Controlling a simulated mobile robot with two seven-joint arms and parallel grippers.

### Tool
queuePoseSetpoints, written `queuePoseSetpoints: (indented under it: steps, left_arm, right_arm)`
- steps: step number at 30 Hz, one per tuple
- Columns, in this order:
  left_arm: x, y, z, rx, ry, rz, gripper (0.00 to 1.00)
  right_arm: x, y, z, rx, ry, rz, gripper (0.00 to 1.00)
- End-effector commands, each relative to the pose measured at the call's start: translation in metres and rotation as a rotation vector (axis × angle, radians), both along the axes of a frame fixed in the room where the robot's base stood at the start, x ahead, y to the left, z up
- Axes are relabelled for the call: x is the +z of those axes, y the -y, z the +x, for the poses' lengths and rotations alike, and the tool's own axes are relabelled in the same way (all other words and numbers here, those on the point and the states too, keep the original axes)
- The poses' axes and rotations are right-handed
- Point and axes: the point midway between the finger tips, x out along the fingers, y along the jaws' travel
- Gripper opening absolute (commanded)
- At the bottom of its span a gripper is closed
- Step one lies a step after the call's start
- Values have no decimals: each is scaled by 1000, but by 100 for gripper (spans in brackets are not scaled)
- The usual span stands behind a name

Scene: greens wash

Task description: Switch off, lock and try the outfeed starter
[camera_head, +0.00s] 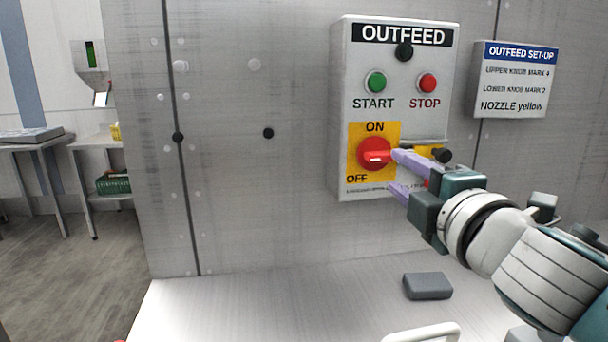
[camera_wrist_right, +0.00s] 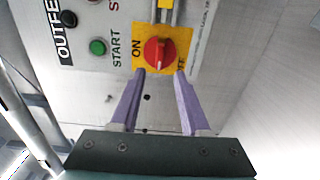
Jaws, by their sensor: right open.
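The OUTFEED starter box (camera_head: 346,110) is on the grey metal wall in the head view, with a green START button (camera_head: 376,82) and a red STOP button (camera_head: 427,83). Below them a red rotary switch (camera_head: 374,154) sits on a yellow ON/OFF plate; its handle looks level, but I cannot tell which label it points to. My right gripper (camera_head: 394,171) is open just right of the switch. In the right wrist view its purple fingers (camera_wrist_right: 159,72) are apart and empty, just short of the switch (camera_wrist_right: 157,53). My left gripper is out of view.
Yellow, black and red parts beside the switch are partly hidden by my right gripper. An OUTFEED SET-UP sign (camera_head: 516,80) hangs to the right. A grey block (camera_head: 428,286) lies on the light surface below. A table and a green crate (camera_head: 114,184) stand far left.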

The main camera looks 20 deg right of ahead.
Motion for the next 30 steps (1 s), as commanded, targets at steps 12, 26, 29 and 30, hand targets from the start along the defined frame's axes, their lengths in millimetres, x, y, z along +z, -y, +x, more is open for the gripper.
queuePoseSetpoints:
  steps: [12,26,29,30]
  left_arm:
    - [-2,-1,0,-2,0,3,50]
    - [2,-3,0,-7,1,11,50]
    - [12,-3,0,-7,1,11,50]
    - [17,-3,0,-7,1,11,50]
  right_arm:
    - [0,-7,-29,0,0,-1,46]
    - [-2,-5,-35,-29,-19,71,46]
    - [-15,-2,-54,-115,-88,278,46]
    - [-25,-4,-68,-164,-135,398,46]
